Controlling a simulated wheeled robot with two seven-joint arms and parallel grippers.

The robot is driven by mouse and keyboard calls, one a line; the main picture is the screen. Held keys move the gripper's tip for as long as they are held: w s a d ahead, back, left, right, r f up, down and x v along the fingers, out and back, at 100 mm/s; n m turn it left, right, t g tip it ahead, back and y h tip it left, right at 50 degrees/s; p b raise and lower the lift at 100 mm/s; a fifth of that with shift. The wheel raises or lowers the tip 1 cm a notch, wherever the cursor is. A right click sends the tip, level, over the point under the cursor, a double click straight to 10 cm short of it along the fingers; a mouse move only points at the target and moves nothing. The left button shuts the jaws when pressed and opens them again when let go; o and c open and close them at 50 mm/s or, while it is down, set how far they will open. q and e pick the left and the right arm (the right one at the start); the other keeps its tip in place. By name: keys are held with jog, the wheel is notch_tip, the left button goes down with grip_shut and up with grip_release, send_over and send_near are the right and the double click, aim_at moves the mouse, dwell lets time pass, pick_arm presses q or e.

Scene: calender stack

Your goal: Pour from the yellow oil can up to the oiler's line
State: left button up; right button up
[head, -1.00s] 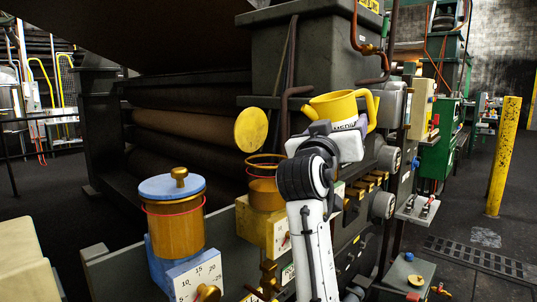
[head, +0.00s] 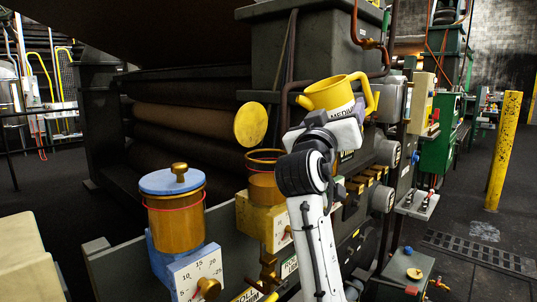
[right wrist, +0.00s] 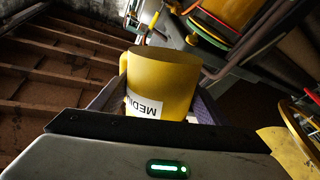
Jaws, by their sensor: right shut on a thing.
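The yellow oil can (head: 328,97) is in my right gripper (head: 343,128), upright or nearly so, with its spout toward the left. It stands higher than the open oiler (head: 265,188) and to its right. In the right wrist view the can (right wrist: 165,80) sits between the fingers, its label upside down and partly legible as "MEDI". The open oiler is a clear cup with a red line near its top. Amber oil shows in its lower part, below the line. Its round yellow lid (head: 251,125) stands raised behind it. No stream of oil is visible. My left gripper is out of view.
A second oiler (head: 175,222), with a blue lid and a red line, stands to the left beside a dial. Dark rollers (head: 185,120) lie behind. Brass valves (head: 268,268) and a grey machine panel are close below and right of the oilers.

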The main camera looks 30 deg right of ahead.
aim_at(325, 84)
jog(key=shift+w+a+r+n+t, duration=0.1)
jog(key=shift+a+r+n+t, duration=0.2)
jog(key=shift+r+n+t, duration=0.15)
jog(key=shift+w+a+r+n+t+p, duration=0.2)
jog(key=shift+a+r+n+t+p, duration=0.15)
jog(key=shift+a+r+n+t, duration=0.6)
jog(key=shift+f+n, duration=0.25)
jog(key=shift+n, duration=0.55)
jog(key=shift+n+t, duration=0.6)
jog(key=shift+r, duration=0.1)
jog(key=shift+a+r+n+t+p, duration=0.1)
jog(key=shift+r+n+t+p, duration=0.1)
jog(key=shift+n+t+p, duration=0.3)
jog(key=shift+w+r+n+t+y, duration=0.1)
jog(key=shift+r+n+t+y, duration=0.25)
jog(key=shift+n, duration=0.45)
dwell(0.5)
jog(key=shift+a+n+t+y, duration=0.1)
jog(key=shift+n+t+y, duration=0.15)
jog(key=shift+n+t, duration=0.15)
dwell(0.4)
